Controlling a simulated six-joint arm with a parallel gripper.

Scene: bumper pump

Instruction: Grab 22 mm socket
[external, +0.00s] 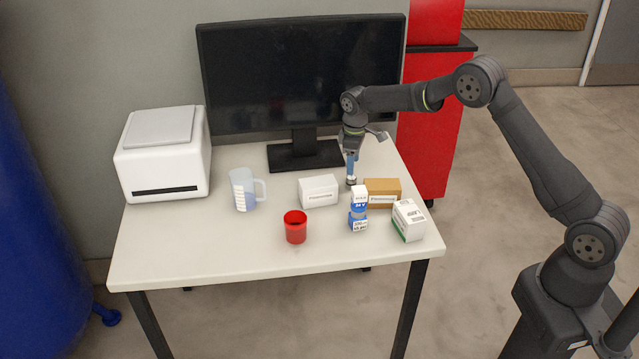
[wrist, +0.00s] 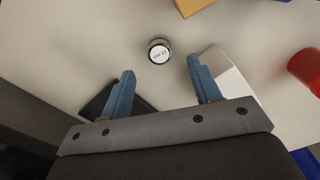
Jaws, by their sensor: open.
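The 22 mm socket (external: 351,182) is a small metal cylinder standing upright on the white table, in the gap between the white box and the brown box. In the wrist view the socket (wrist: 159,50) shows a round white top label, too small to read surely. My gripper (external: 351,160) is above the socket with its blue fingers pointing down. In the wrist view my gripper (wrist: 160,68) is open and empty, and the socket lies just beyond the fingertips, centred between them and not held.
A white box (external: 319,192) and a brown box (external: 382,192) flank the socket closely. A blue-white box (external: 358,208), a white-green box (external: 408,221) and a red cup (external: 295,228) stand in front. A monitor (external: 300,75) stands behind; a jug (external: 243,190) and white printer (external: 160,155) are left.

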